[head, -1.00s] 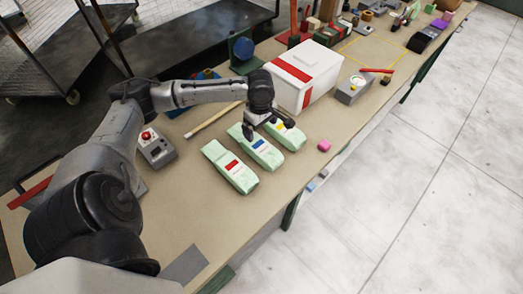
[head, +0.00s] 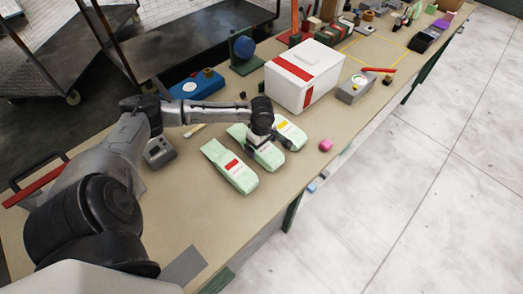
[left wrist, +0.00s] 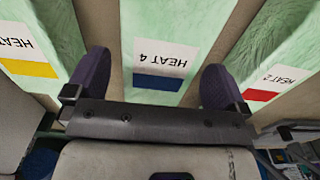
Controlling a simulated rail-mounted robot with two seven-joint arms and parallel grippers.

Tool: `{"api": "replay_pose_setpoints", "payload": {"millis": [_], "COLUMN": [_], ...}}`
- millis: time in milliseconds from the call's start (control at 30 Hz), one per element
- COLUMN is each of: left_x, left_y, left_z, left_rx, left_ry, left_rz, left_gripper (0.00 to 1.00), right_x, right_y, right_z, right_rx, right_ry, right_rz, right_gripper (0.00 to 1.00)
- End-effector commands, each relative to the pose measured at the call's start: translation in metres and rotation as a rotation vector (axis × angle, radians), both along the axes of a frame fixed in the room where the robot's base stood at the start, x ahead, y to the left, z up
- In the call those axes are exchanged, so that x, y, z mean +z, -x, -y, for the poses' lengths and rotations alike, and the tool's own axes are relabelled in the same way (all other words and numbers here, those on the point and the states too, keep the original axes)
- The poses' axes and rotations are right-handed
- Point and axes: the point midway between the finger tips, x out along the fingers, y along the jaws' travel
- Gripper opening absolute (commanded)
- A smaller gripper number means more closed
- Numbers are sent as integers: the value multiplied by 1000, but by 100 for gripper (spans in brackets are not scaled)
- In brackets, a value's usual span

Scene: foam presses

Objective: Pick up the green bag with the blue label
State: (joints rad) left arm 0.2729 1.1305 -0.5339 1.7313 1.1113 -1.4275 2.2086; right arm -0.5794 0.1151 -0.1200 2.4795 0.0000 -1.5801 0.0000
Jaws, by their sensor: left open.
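The green bag with the blue label (head: 269,158) lies on the table in the middle of three pale green bags. My left gripper (head: 267,140) is over it in the head view and hides its label. In the left wrist view, the bag's label (left wrist: 160,65) reads "HEAT 4" above a blue band. There my open left gripper (left wrist: 155,62) has one finger on each side of this bag. I cannot tell whether the fingers touch it. My right gripper is not in view.
A red-label bag (head: 228,166) and a yellow-label bag (head: 292,133) lie close on either side. A white box with a red stripe (head: 292,90) stands behind. The table (head: 215,215) is clear in front.

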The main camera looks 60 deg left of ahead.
Motion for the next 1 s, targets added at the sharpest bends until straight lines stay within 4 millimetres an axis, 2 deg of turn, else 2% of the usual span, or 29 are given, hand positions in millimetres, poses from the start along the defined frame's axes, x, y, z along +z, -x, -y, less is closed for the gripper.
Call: {"api": "replay_pose_setpoints", "payload": {"millis": [100,200,433,900,1000], "left_x": [-19,-27,-29,-29,-28], "left_y": [0,0,0,0,0], "left_z": [1,1,1,1,1], "left_rx": [-1,-2,-2,-2,-2], "left_ry": [1,0,-1,-1,-1], "left_rz": [-2,0,0,0,1], "left_gripper": [100,100,100,56,51], "right_x": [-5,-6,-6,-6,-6], "right_y": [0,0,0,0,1], "right_z": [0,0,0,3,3], "right_rx": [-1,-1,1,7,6], "right_ry": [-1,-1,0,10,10], "right_rz": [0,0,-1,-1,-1], "right_gripper": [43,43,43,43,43]}}
